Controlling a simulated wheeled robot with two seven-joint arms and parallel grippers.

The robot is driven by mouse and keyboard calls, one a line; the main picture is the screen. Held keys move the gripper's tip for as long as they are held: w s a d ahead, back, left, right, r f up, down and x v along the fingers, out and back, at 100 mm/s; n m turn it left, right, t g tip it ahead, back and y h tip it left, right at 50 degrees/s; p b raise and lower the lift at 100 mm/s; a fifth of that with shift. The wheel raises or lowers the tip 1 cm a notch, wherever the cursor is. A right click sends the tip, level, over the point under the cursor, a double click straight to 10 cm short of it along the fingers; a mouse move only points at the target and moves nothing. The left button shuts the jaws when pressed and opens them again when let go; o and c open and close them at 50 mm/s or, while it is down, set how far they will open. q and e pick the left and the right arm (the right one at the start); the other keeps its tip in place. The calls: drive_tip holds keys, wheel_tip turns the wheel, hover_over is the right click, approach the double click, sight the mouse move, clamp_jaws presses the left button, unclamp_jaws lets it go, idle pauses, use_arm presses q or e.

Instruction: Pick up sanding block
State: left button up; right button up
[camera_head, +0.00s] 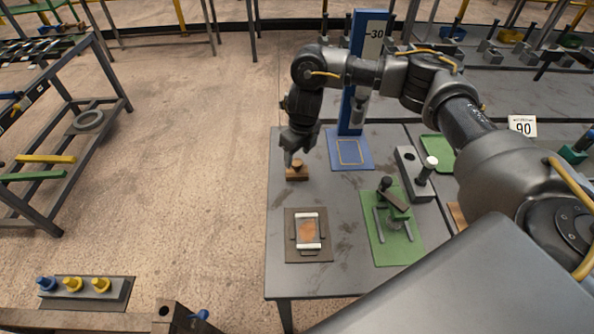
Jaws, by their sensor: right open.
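The sanding block (297,172) is a small brown wooden block with a rounded knob on top. It sits on the grey table near its left edge, toward the back. My right gripper (292,158) points down at the block's knob, with its fingertips just above or around it. I cannot tell whether the fingers touch the knob. The gripper is open. The gripper and wrist partly cover the view of the block's back side. My left gripper is not in view.
A brown plate with a framed workpiece (308,254) lies in front of the block. A green mat (382,252) with a clamp fixture is to the right. A blue post (357,80) on a blue mat (337,158) stands behind. Bare table (345,205) lies between them.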

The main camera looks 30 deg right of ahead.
sight(297, 162)
drive_tip(key=shift+w+f, duration=0.2)
drive_tip(key=shift+f, duration=1.1)
drive_tip(key=shift+w+f, duration=0.15)
drive_tip(key=shift+f, duration=1.15)
drive_tip(key=shift+c, duration=0.2)
drive_tip(key=shift+r, duration=0.1)
drive_tip(key=c, duration=1.1)
